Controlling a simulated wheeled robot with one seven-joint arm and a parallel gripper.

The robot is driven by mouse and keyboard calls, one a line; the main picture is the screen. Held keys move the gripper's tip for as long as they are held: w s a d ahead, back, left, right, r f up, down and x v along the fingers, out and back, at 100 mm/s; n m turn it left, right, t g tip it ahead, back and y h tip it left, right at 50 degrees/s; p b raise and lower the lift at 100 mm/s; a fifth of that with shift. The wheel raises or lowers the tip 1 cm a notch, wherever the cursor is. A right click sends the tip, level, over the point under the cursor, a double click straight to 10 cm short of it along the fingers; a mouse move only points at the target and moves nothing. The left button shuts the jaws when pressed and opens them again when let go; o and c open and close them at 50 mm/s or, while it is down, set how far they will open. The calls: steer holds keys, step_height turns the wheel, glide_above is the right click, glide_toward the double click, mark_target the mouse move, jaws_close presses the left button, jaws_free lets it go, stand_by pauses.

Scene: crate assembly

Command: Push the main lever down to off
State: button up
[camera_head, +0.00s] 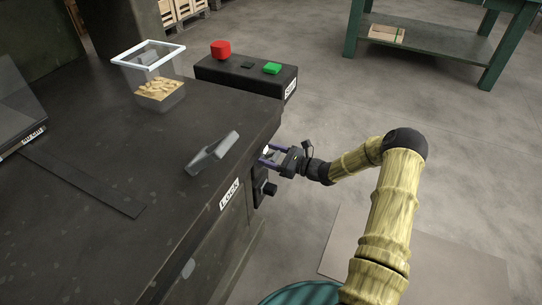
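My gripper (268,156) is at the right side face of the dark workbench, reaching in from the right. Below the gripper, a black switch box (262,187) with a dark knob sits on the same side face. The lever's shaft and its position cannot be made out.
The workbench (100,215) has a LOCK label (229,194) on its edge.

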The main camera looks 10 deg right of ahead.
steer(key=c, duration=1.1)
